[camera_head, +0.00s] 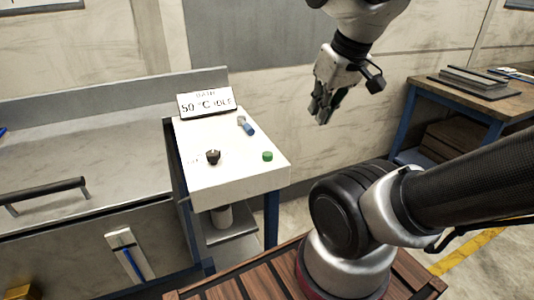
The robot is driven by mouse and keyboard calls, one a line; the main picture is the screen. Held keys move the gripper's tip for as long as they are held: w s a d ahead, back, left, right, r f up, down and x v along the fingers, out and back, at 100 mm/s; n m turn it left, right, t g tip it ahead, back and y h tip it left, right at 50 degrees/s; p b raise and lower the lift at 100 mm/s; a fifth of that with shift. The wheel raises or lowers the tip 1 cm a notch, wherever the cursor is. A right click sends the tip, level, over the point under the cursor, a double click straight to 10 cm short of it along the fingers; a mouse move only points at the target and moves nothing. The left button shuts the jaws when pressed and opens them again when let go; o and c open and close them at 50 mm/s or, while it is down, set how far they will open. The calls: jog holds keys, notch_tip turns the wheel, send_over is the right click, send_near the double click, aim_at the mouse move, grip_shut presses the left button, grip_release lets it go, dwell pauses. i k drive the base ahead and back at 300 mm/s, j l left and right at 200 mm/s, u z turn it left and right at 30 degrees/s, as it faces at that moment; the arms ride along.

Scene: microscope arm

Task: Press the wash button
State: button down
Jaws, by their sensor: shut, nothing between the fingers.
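A white control panel (220,181) stands on a blue-legged stand at the centre left. A small green button (267,156) sits near its right edge. A black knob (213,157) is to the left of the button, with faint lettering beside it that I cannot read. A blue and grey switch-like part (247,126) is farther back on the panel. A display (206,103) at the back reads "50 °C" and what looks like "IDLE". My gripper (321,118) is shut and empty, in the air to the right of and above the panel, apart from it. No button shows a readable wash label.
A long metal basin or counter (80,150) with a dark bar handle (45,194) adjoins the panel on the left. A wooden workbench (480,95) with flat grey items stands at the right. The wall is behind. The air between gripper and panel is clear.

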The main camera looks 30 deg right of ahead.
aim_at(267, 156)
jog(key=k+j+u, duration=0.1)
jog(key=j, duration=0.25)
jog(key=k+j+u, duration=0.1)
jog(key=j, duration=0.3)
jog(key=k+j+u, duration=0.1)
jog(key=j, duration=0.25)
jog(key=k, duration=0.1)
